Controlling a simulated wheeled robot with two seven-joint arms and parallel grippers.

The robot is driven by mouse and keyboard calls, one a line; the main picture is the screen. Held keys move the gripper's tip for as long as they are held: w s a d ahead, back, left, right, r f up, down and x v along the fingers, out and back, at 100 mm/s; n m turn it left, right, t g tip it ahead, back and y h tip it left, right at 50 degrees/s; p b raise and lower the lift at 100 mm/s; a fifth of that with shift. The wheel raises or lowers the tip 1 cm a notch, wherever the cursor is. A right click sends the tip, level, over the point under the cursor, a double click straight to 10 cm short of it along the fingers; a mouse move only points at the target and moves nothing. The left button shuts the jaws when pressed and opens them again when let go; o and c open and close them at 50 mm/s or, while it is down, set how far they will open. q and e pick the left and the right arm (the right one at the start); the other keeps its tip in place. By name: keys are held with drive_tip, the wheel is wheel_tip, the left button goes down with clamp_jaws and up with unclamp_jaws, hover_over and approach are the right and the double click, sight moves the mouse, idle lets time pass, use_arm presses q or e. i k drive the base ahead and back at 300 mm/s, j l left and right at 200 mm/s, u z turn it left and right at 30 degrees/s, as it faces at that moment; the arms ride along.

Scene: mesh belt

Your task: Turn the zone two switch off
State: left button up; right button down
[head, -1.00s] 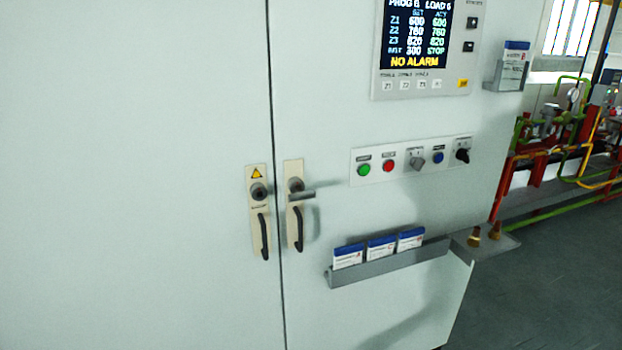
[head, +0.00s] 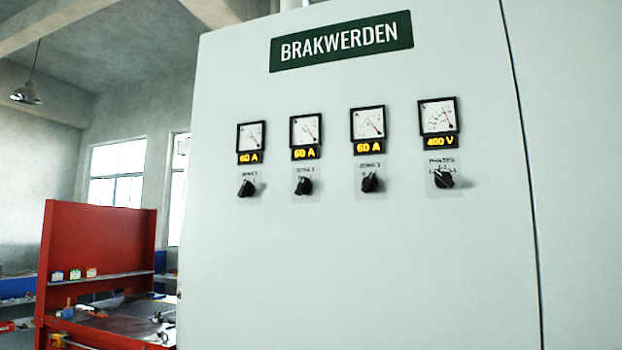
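A row of black rotary switches is on the pale cabinet front (head: 350,270) in the head view. The zone two switch (head: 304,186) is the second from the left, under a meter (head: 306,130) whose display reads 60 A. Its knob looks turned to one side, but its exact setting is too small to read. The zone one switch (head: 246,188) is to its left and the zone three switch (head: 370,183) to its right. Neither of my grippers is in view.
A phases switch (head: 444,179) sits farthest right under a 400 V meter (head: 438,117). A green BRAKWERDEN sign (head: 341,41) is above. A red workbench (head: 97,240) stands at the left. The cabinet face below the switches is clear.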

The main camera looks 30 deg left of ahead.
sight(305, 185)
drive_tip(key=u, duration=1.05)
